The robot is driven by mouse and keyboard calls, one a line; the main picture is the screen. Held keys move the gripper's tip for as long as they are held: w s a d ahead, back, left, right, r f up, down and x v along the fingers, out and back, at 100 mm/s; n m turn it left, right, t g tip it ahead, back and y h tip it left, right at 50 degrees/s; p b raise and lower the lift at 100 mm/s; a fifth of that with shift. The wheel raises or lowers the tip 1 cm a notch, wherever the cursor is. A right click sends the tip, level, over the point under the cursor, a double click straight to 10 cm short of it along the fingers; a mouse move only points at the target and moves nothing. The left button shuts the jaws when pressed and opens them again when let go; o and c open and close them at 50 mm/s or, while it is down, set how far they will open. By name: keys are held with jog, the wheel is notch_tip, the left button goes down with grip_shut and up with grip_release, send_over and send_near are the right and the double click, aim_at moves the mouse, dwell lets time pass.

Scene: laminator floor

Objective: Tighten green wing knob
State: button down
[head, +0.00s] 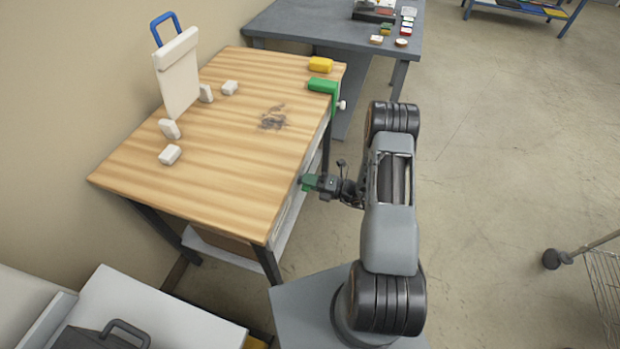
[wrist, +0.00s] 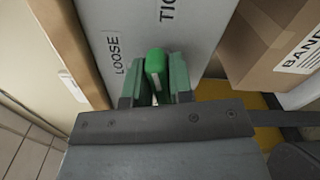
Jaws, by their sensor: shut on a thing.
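The green wing knob (wrist: 155,62) sits in front of a pale panel (wrist: 190,25) in the wrist view. The panel reads "LOOSE" at the left and a cut-off "TIG" at the upper right. My gripper (wrist: 158,80) has its two green-padded fingers on either side of the knob and is shut on it. The knob's long side runs up the picture, in line with the fingers. In the head view my gripper (head: 308,183) is at the right side of the wooden table (head: 215,190), and the knob cannot be told apart from the finger pads.
A green clamp (head: 322,85) and a yellow block (head: 320,64) are at the table's far right corner. Several white blocks and a white board (head: 178,80) stand at the left. A cardboard box (wrist: 265,45) is right of the panel. Open floor lies right of my arm.

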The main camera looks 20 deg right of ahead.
jog(key=shift+m+p, duration=0.45)
jog(key=shift+m, duration=1.05)
jog(key=shift+f, duration=0.1)
jog(key=c, duration=1.1)
grip_release()
jog(key=shift+a, duration=0.1)
jog(key=b+v, duration=0.1)
jog(key=v, duration=1.3)
